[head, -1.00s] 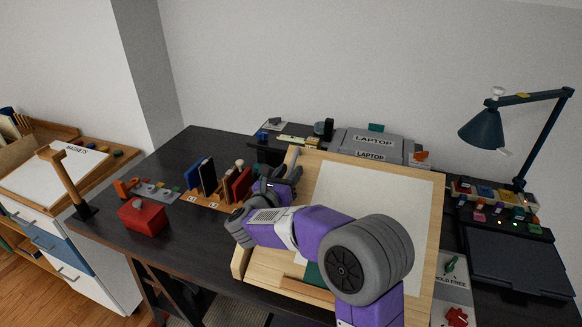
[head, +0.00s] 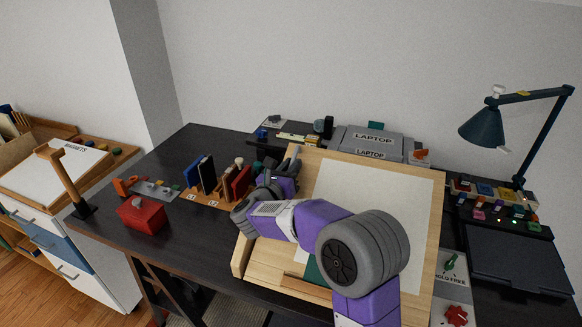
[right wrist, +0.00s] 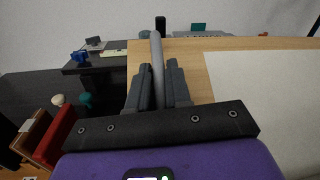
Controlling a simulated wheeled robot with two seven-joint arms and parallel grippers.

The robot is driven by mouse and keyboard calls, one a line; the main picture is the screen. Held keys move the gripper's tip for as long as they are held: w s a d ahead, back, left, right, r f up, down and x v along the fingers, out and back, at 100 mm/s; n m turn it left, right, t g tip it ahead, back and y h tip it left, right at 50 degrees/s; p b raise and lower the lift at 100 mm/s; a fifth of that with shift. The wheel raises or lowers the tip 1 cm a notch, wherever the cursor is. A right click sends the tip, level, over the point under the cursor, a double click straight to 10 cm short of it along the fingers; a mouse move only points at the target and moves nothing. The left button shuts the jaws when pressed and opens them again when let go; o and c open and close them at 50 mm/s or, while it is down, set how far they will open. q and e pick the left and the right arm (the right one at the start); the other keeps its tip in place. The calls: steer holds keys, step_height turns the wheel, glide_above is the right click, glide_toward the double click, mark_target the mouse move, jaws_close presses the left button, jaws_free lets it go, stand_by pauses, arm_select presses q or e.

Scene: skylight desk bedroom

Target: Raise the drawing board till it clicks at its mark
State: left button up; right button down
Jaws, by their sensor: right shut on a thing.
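The drawing board (head: 426,215) is a pale wooden panel with a white sheet on it, tilted up on the dark desk. It also shows in the right wrist view (right wrist: 199,78). A grey rod-like handle (head: 295,153) stands at its upper left edge; in the right wrist view this handle (right wrist: 157,50) runs up between my fingers. My right gripper (head: 289,170) is shut on the handle, and its fingers (right wrist: 157,85) lie on both sides of it. My right forearm covers the lower left of the board. My left gripper is out of view.
Upright books (head: 207,175) and a red box (head: 142,215) stand left of the board. A laptop (head: 370,140) lies behind it. A desk lamp (head: 483,127), a control panel (head: 452,264) and a dark tray (head: 520,260) are on the right.

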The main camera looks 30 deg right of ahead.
steer(key=shift+a+b, duration=0.15)
steer(key=shift+b, duration=0.45)
steer(key=shift+s+a+r+b, duration=0.3)
steer(key=shift+r+b, duration=0.1)
steer(key=shift+b, duration=0.5)
steer(key=shift+s+a+r+h+b, duration=0.15)
steer(key=shift+r+h+b, duration=0.15)
steer(key=shift+r+b, duration=0.1)
steer(key=shift+r, duration=0.1)
steer(key=c, duration=1.1)
jaws_free()
steer(key=shift+s, duration=0.1)
steer(key=shift+c, duration=0.2)
